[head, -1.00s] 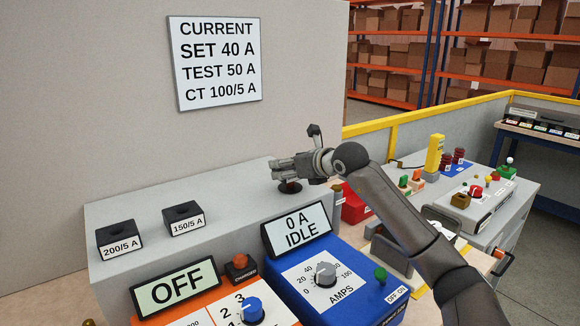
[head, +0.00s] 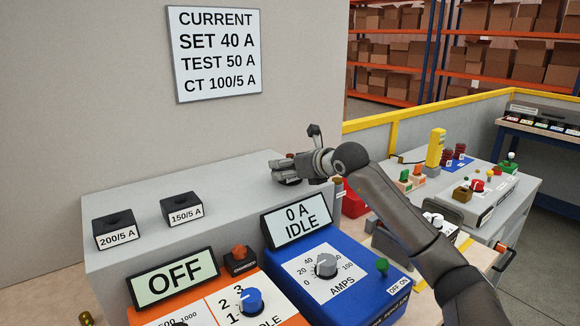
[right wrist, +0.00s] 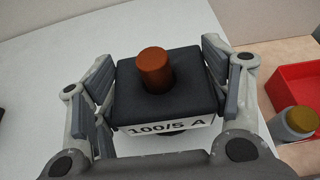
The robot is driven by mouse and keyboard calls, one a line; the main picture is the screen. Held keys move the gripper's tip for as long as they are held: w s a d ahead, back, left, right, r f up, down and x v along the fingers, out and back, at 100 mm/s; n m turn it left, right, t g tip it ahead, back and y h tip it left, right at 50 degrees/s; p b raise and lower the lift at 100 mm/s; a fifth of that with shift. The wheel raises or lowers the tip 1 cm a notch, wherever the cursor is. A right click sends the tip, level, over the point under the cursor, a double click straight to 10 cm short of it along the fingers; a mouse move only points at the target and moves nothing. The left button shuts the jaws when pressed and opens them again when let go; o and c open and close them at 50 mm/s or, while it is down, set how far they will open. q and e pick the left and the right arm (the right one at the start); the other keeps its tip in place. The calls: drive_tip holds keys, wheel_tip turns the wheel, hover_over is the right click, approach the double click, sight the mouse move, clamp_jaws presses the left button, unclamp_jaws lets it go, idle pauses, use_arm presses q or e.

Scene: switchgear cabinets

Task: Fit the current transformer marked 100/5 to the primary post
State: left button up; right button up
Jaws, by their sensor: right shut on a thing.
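The current transformer marked 100/5 A (right wrist: 133,88) is a black block with a white label in the right wrist view. My right gripper (head: 280,168) is shut on it, with one finger on each side. The orange-brown primary post (right wrist: 155,68) comes up through the block's hole, so the block is around the post. In the head view the gripper is low over the right end of the grey cabinet top and mostly hides the block. I cannot tell whether the block touches the surface. My left gripper is not in view.
Two black blocks marked 200/5 A (head: 115,228) and 150/5 A (head: 181,207) sit on the grey cabinet top (head: 235,195). In front stand an orange unit reading OFF (head: 172,282) and a blue unit reading 0 A IDLE (head: 298,226). A red bin (right wrist: 298,88) lies to the right.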

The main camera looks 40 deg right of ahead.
drive_tip(key=shift+f, duration=0.2)
drive_tip(key=o, duration=1.4)
drive_tip(key=shift+r, duration=0.1)
drive_tip(key=shift+c, duration=0.2)
drive_tip(key=v, duration=1.2)
